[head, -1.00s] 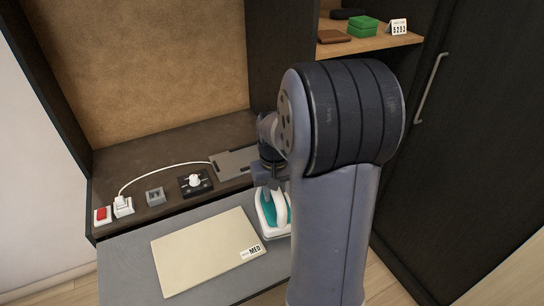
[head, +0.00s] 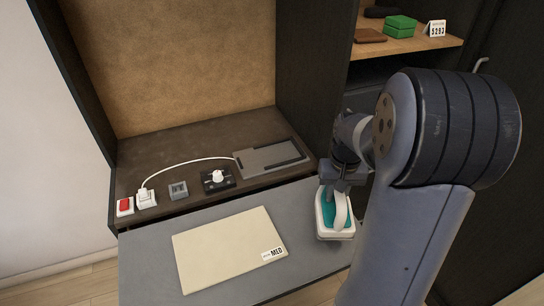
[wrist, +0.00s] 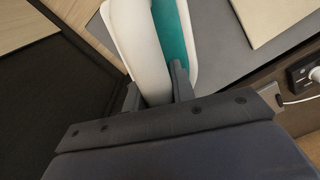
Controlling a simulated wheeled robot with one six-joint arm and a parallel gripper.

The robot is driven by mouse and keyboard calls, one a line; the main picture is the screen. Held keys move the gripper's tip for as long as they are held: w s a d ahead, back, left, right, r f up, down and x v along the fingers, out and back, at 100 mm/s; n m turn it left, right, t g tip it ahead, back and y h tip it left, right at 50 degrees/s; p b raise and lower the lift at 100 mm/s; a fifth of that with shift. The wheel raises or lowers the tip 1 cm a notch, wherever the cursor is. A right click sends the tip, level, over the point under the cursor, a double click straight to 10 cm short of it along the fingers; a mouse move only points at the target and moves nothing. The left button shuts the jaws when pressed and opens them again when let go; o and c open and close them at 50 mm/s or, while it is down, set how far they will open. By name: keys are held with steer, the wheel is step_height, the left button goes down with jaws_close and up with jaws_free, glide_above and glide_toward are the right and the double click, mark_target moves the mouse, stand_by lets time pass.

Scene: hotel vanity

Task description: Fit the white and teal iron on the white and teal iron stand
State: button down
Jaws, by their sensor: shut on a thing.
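The white and teal iron (head: 342,213) is at the right end of the grey pull-out surface, beside the cream board. My gripper (head: 341,186) is above it and shut on its white handle. In the wrist view the handle of the iron (wrist: 143,48) runs between the two fingers of my gripper (wrist: 156,93), with teal body and a white outer edge beside it. I cannot tell whether the iron touches the surface below. I cannot make out a separate white and teal stand; my arm hides part of the right side.
A cream board (head: 225,248) with a MED label lies on the grey pull-out surface (head: 145,262). On the brown ledge are a grey plate (head: 262,160), a dark socket block (head: 217,180) and small switches. A shelf (head: 410,45) holds a green box (head: 399,25). Dark cabinet walls stand close by.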

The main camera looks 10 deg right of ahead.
steer(key=shift+r, duration=0.15)
steer(key=shift+r+p, duration=1.65)
steer(key=shift+r, duration=0.25)
